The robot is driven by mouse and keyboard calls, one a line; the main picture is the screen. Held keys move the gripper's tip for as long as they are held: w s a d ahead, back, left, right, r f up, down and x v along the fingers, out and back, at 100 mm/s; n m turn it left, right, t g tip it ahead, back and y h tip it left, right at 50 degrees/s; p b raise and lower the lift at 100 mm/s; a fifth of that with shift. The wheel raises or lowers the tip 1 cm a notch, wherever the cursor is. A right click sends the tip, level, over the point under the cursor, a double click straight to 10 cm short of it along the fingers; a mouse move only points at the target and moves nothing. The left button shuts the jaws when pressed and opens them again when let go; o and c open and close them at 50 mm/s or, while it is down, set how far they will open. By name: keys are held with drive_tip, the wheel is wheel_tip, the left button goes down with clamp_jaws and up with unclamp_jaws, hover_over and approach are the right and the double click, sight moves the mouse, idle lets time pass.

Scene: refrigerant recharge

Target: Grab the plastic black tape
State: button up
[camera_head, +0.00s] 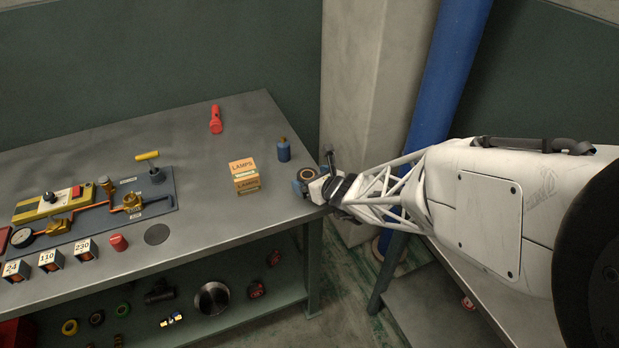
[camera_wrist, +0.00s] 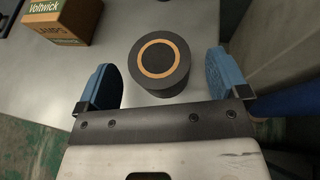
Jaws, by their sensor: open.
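The black tape (camera_wrist: 178,85) is a dark roll with an orange-tan ring on its upper face. It lies on the grey bench near the right edge, and in the head view (camera_head: 309,174) it is partly hidden by my gripper. My gripper (camera_wrist: 172,88) is open, with one blue finger to the left of the tape and one to the right. Both fingers look apart from the tape, with a gap on each side. In the head view my gripper (camera_head: 316,186) is at the bench's right end.
A lamps box (camera_head: 244,176) stands left of the tape and shows in the wrist view (camera_wrist: 62,20). A blue bottle (camera_head: 284,149) and a red flashlight (camera_head: 216,119) stand behind. A concrete pillar (camera_head: 365,100) rises beside the bench's right edge (camera_head: 310,213). The lower shelf holds several items.

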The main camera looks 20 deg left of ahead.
sight(308, 176)
drive_tip(key=shift+x, duration=1.15)
drive_tip(key=c, duration=1)
drive_tip(key=shift+r, duration=0.2)
drive_tip(key=shift+r, duration=0.5)
drive_tip(key=shift+s+d+r, duration=0.1)
drive_tip(key=shift+s+r, duration=0.05)
drive_tip(key=shift+r, duration=0.4)
drive_tip(key=shift+s+d+r, duration=0.1)
drive_tip(key=shift+d+r, duration=0.05)
drive_tip(key=shift+r, duration=0.4)
drive_tip(key=s+d, duration=0.3)
drive_tip(key=s, duration=0.1)
drive_tip(key=s+d+r, duration=0.1)
drive_tip(key=s+d, duration=0.2)
drive_tip(key=s, duration=0.1)
drive_tip(key=s+d, duration=0.3)
drive_tip(key=s, duration=0.1)
drive_tip(key=shift+s+d+r, duration=0.1)
drive_tip(key=shift+r, duration=0.1)
